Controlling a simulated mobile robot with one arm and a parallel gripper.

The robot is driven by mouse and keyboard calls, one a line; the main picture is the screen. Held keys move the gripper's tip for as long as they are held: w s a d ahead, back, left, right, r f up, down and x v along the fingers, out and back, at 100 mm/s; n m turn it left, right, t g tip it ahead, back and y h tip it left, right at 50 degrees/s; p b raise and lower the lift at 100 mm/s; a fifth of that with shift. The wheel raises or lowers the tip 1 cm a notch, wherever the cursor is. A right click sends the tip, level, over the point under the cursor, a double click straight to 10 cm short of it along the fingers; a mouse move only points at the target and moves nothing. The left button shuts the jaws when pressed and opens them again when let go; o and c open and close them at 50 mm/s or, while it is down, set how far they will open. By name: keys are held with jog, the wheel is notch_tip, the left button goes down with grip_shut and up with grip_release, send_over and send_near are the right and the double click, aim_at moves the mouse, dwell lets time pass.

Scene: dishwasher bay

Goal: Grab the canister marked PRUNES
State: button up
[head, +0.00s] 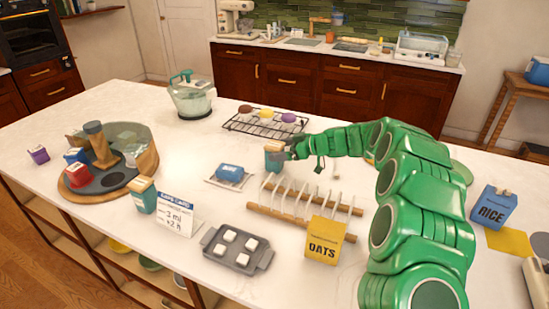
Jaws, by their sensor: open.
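A teal canister with a tan lid (274,157) stands on the white counter behind the dish rack. My gripper (288,153) is at its right side, with its jaws open; I cannot tell whether they touch the canister or reach around it. A similar teal canister with a tan lid (144,195) stands at the left, beside the round tray. I cannot read a PRUNES label on either one. A yellow box marked OATS (326,241) stands at the front and a blue box marked RICE (494,207) at the right.
A wooden dish rack (297,220) with white pegs lies in front of my gripper. A wire rack (250,122) with colored items is behind. A round tray (72,190), a white card (176,216), a grey tray (215,262) and a blue item (230,171) occupy the left and middle.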

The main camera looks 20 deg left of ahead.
aim_at(270, 143)
jog(key=x, duration=0.4)
jog(key=shift+s+a, duration=0.1)
jog(key=shift+a, duration=0.2)
jog(key=shift+r, duration=0.1)
jog(key=c, duration=1.2)
jog(key=shift+r, duration=0.15)
jog(key=shift+c, duration=0.2)
notch_tip(270, 143, up, 3)
jog(key=shift+f, duration=0.1)
jog(key=s+d+r, duration=0.8)
jog(key=s+r, duration=0.2)
jog(key=s, duration=0.1)
jog(key=shift+s, duration=0.25)
